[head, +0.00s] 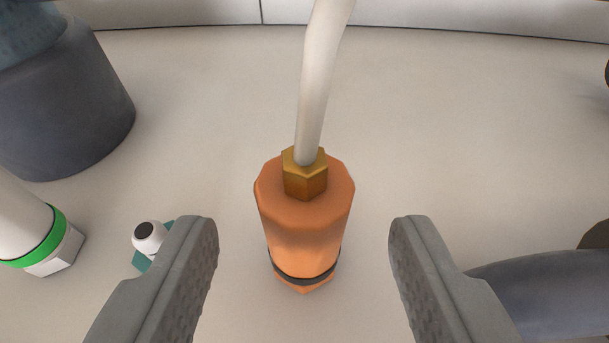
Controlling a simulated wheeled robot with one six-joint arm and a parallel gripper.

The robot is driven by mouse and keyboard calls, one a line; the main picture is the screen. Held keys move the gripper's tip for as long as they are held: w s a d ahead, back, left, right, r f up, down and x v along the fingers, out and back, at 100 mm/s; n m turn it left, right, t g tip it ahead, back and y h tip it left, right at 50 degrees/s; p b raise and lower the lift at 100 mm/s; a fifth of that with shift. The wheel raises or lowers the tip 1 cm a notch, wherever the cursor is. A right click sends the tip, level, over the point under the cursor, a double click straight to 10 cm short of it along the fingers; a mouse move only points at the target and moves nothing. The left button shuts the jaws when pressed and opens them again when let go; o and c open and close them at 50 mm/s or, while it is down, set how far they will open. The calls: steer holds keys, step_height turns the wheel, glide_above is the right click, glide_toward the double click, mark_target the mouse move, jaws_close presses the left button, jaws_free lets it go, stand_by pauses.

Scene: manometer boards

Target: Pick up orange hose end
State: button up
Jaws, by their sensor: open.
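The orange hose end (304,225) is in the middle of the head view. It is an orange cylinder with a dark ring near its lower end and a brass hex nut (305,180) on top. A white hose (319,80) runs up from the nut and out of the top of the picture. My gripper (304,240) is open, with one grey finger on each side of the orange hose end. There is a clear gap on both sides, and neither finger touches it.
A dark grey cylindrical object (65,105) stands at the upper left. A white pipe with a green ring (45,240) is at the left edge. A small white and teal part (150,240) sits near the left finger. A dark rounded object (550,290) is at the lower right. The pale surface behind is clear.

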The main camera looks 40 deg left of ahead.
mark_target(305, 197)
steer(key=shift+x, duration=2.65)
steer(key=shift+d+f, duration=0.1)
steer(key=shift+f, duration=0.05)
steer(key=c, duration=1.1)
step_height(305, 197, up, 10)
steer(key=shift+r, duration=0.1)
